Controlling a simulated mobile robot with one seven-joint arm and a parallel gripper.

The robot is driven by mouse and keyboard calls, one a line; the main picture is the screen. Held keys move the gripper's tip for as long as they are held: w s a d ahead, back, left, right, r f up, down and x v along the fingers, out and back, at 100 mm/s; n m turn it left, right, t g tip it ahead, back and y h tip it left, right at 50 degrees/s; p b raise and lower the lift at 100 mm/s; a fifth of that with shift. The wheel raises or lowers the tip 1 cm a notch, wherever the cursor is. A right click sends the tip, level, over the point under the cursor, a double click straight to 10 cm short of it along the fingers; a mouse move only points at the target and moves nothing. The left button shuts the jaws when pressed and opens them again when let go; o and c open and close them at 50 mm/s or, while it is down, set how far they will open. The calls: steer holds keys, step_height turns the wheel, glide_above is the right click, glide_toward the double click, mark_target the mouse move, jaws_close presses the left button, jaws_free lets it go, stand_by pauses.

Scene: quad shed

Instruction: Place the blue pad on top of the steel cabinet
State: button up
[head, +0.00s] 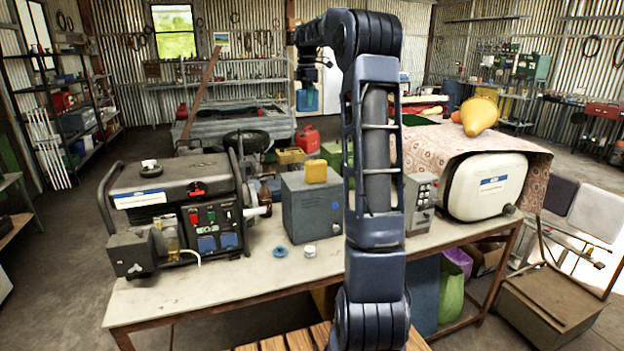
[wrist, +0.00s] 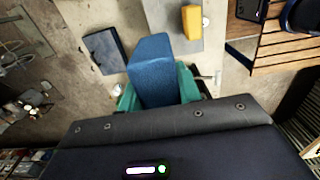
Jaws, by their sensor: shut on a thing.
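My gripper (head: 307,86) is raised high above the far side of the bench in the head view. It is shut on the blue pad (head: 307,101). In the wrist view the blue pad (wrist: 153,70) sits between the green fingers (wrist: 155,95), its lower end hidden by them. The steel cabinet (head: 303,215) is a grey box standing upright on the bench, below my gripper in the picture. A yellow block (head: 316,171) lies on its top. In the wrist view the yellow block (wrist: 191,21) shows beyond the pad, apart from it.
A generator (head: 180,205) stands left of the cabinet on the bench (head: 240,290). A small blue lid (head: 281,251) and a white jar (head: 309,251) lie in front. A grey keypad box (head: 420,203) and a white tank (head: 487,187) stand to the right. My arm hides part of the bench.

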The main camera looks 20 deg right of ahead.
mark_target(308, 110)
step_height(308, 110, down, 5)
steer(key=shift+d, duration=0.1)
step_height(308, 110, down, 20)
steer(key=shift+f, duration=0.1)
stand_by(0.6)
steer(key=shift+f, duration=0.1)
steer(key=o, duration=0.9)
